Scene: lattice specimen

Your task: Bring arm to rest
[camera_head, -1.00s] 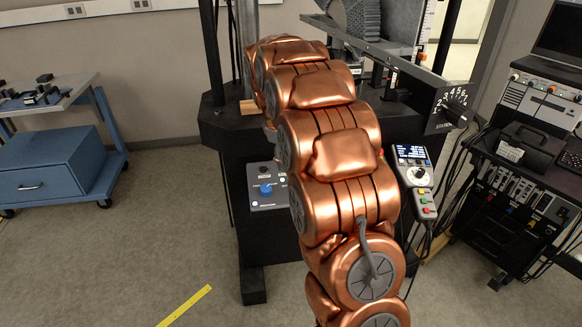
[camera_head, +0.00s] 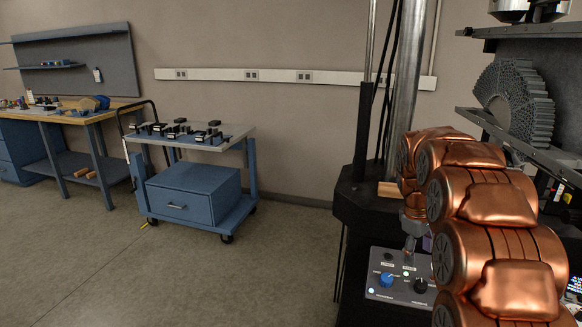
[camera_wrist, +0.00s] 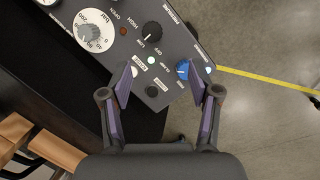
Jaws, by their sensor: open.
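My gripper (camera_wrist: 163,92) is open in the wrist view, its two purple-padded fingers apart with nothing between them. It is over a control box (camera_wrist: 150,45) with a blue knob, black knobs, a dial and buttons; I cannot tell how far above. In the head view my copper arm is at the right, reaching toward the test machine. The gripper (camera_head: 411,246) is partly hidden there behind the arm, just by the control box (camera_head: 375,290).
A blue cart (camera_head: 195,188) with several small dark parts on top stands at middle left. A workbench (camera_head: 70,115) is at far left. The floor between is clear.

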